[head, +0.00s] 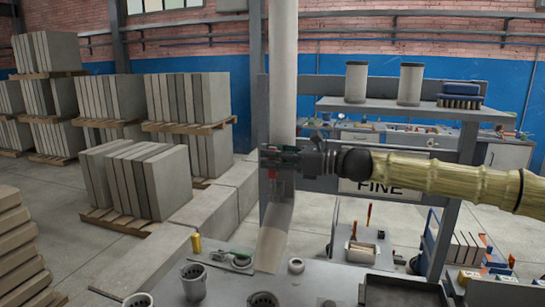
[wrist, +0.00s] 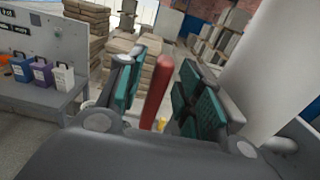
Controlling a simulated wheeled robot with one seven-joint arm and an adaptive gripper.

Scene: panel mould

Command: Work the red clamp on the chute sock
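The chute sock (head: 283,70) is a pale grey tube hanging from above. Its lower end (head: 274,245) flares out over the bench. The red clamp (head: 272,174) shows as a small red piece at the sock, partly hidden by my gripper (head: 272,158). In the wrist view, the red clamp handle (wrist: 158,92) stands upright and slightly tilted between the two green-padded fingers of my gripper (wrist: 160,92). The fingers are apart, with a visible gap on each side of the handle. The pale tube also shows at the right in the wrist view (wrist: 272,75).
Below is a grey bench (head: 225,285) with cups, a tape roll (head: 296,265) and a yellow bottle (head: 196,243). A shelf (head: 400,105) with two cylinders stands behind my arm. Concrete panels on pallets (head: 135,180) fill the left. Jugs (wrist: 42,75) stand left in the wrist view.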

